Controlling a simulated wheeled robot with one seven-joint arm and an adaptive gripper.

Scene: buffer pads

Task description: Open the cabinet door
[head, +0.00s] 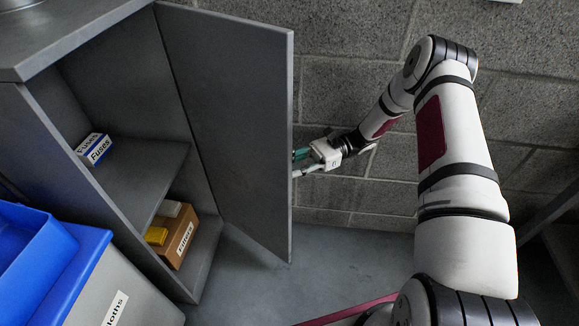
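The grey cabinet (120,200) stands at the left with its door (228,110) swung wide open, hinged on the cabinet's right side. The inside with its shelf is in plain view. My gripper (300,163) is at the door's free edge, on its right side. Its fingertips reach to that edge and are partly hidden behind the door. The door's handle does not show, so I cannot tell whether the fingers are closed on it or touching the door.
A Fuses box (93,149) sits on the shelf and a Filters box (176,243) below. A block wall (340,90) is behind my arm. Floor (330,255) below the door is clear.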

